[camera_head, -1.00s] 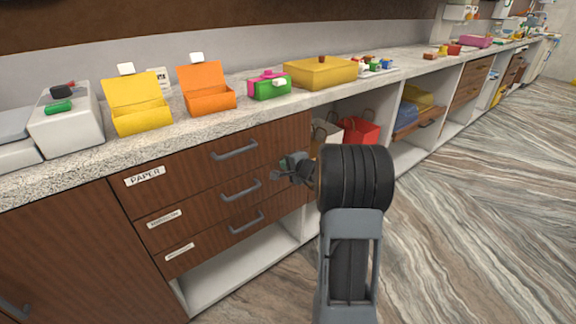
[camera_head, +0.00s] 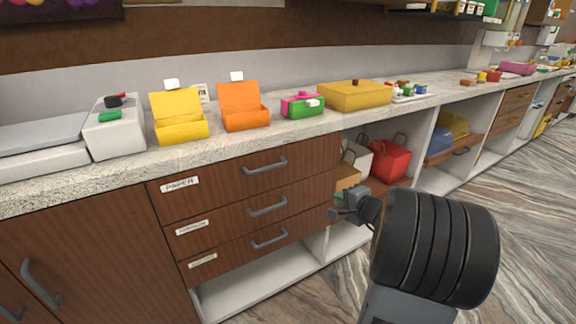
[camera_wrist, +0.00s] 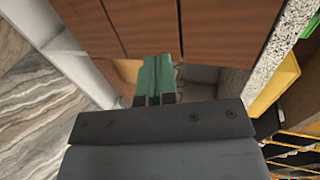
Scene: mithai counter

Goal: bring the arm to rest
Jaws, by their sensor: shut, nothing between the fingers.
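My gripper (camera_head: 340,213) is shut and empty in the head view. It hangs in front of the counter, just right of the drawer stack and below the counter top, near the open shelf with bags. My dark arm link fills the lower right and hides part of the shelves and floor. In the wrist view the short dark fingers (camera_wrist: 155,99) are together.
Three closed drawers (camera_head: 265,187) are left of my gripper. A red bag (camera_head: 389,160) stands on the open shelf behind it. Open yellow (camera_head: 181,130) and orange (camera_head: 245,118) boxes stand on the counter top (camera_head: 130,170). The striped floor (camera_head: 520,170) at right is clear.

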